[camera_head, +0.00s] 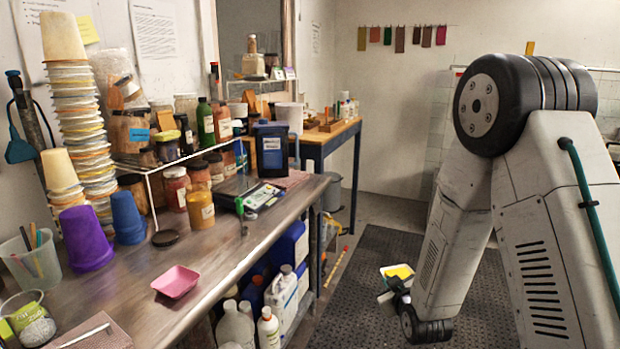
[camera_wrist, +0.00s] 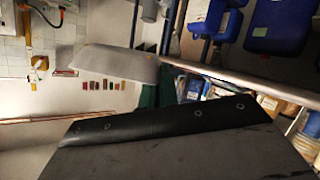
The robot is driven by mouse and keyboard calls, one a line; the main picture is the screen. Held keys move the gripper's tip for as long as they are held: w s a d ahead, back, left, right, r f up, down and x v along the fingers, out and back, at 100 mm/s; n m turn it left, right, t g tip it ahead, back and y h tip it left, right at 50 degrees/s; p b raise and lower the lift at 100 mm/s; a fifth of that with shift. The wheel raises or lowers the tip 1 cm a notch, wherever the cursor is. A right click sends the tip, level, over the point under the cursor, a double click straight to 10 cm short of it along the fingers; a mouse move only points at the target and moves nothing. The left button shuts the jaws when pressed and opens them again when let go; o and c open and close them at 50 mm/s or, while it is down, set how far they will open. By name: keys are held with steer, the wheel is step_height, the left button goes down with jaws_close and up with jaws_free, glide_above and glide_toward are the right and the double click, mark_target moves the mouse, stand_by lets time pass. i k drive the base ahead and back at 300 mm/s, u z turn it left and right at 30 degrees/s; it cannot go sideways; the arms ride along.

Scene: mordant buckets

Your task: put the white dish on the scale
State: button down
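The white dish (camera_head: 388,271), with yellow inside, is at the end of my arm, low over the dark floor mat and right of the bench. My gripper (camera_head: 395,288) appears shut on it, though the fingertips are mostly hidden. In the wrist view a pale, blurred shape that looks like the dish (camera_wrist: 115,62) stands beyond the dark gripper body. The scale (camera_head: 262,196), a flat black unit with a pale greenish part, lies on the bench near its far end, well left of and apart from my gripper.
A pink dish (camera_head: 176,281) lies on the bench (camera_head: 215,262). Jars, a dark blue container (camera_head: 272,150) and a small green-handled item (camera_head: 241,215) stand around the scale. Bottles and jugs (camera_head: 283,297) fill the space below. Stacked cups (camera_head: 80,120) stand at left.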

mark_target(235, 183)
steer(key=z, duration=1.45)
steer(key=i, duration=3.05)
steer(key=u, duration=2.7)
